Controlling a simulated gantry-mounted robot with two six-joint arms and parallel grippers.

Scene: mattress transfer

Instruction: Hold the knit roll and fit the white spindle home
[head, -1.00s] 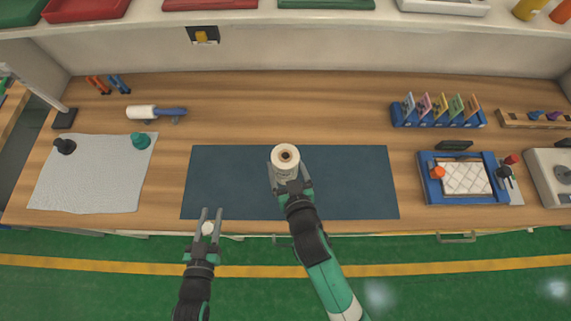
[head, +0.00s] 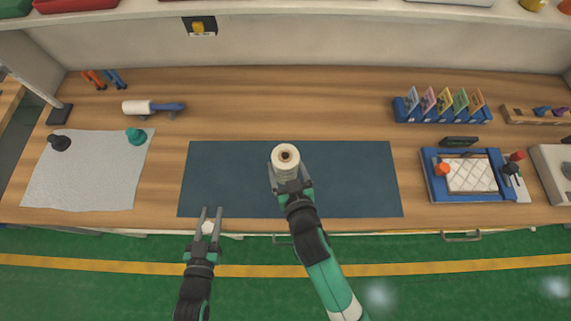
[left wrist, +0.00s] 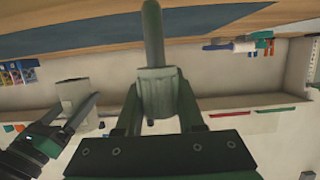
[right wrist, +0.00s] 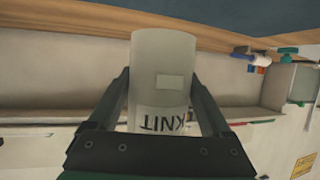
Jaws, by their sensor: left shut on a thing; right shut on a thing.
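The knit roll (head: 285,160) is a pale cylinder with a dark hole in its top end, seen over the blue mat. My right gripper (head: 290,184) is shut on its side. In the right wrist view the roll (right wrist: 162,80) bears the word KNIT and sits between both fingers. My left gripper (head: 209,226) is shut on the white spindle, at the bench's front edge, left of the roll and apart from it. In the left wrist view the spindle (left wrist: 156,92) shows a thick ribbed part between the fingers and a thin rod pointing up the picture.
The dark blue mat (head: 345,180) is otherwise bare. A grey cloth (head: 85,180) with black and teal knobs lies left. A white-and-blue roller (head: 150,107) lies behind it. A blue card rack (head: 440,108) and a blue-framed tray (head: 436,186) stand right.

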